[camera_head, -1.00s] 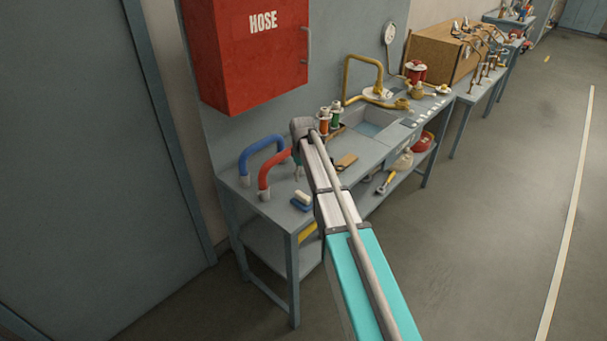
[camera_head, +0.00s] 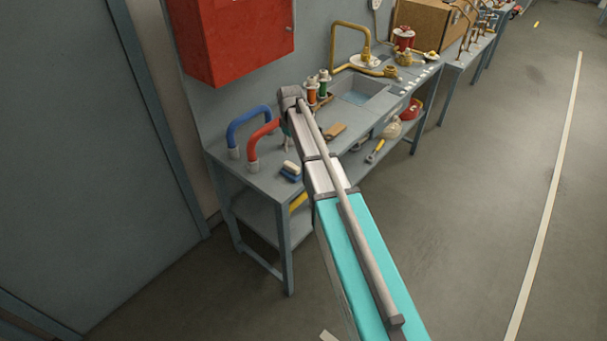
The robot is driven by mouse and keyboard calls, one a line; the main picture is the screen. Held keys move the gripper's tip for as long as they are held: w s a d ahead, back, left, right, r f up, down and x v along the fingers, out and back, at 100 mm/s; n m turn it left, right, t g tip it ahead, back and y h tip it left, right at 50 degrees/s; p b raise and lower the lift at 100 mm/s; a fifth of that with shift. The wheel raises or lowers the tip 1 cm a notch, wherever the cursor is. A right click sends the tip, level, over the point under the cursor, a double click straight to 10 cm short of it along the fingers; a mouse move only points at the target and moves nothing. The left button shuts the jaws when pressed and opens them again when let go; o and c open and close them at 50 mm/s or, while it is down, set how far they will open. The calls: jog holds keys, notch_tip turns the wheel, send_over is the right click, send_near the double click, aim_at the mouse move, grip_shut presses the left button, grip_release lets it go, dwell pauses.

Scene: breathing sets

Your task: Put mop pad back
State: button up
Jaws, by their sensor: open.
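I cannot tell for sure which thing is the mop pad. A small blue and white block (camera_head: 291,171) lies near the front left end of the grey workbench (camera_head: 262,183). A flat tan piece (camera_head: 336,130) lies by the sink. My arm reaches over the bench, and its wrist is above the left part. A small part of my gripper (camera_head: 287,134) shows below the wrist, above and behind the blue and white block. The rest is hidden by my arm. No held thing shows.
Blue (camera_head: 247,126) and red (camera_head: 262,141) curved pipes stand at the bench's left end. Green and orange spools (camera_head: 318,88), a sink (camera_head: 359,92) and a brass faucet (camera_head: 368,62) are farther back. A red cabinet (camera_head: 232,40) hangs above. The floor at right is clear.

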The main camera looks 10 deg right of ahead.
jog(key=s+m, duration=0.7)
jog(key=s, duration=2.1)
jog(key=shift+s, duration=0.1)
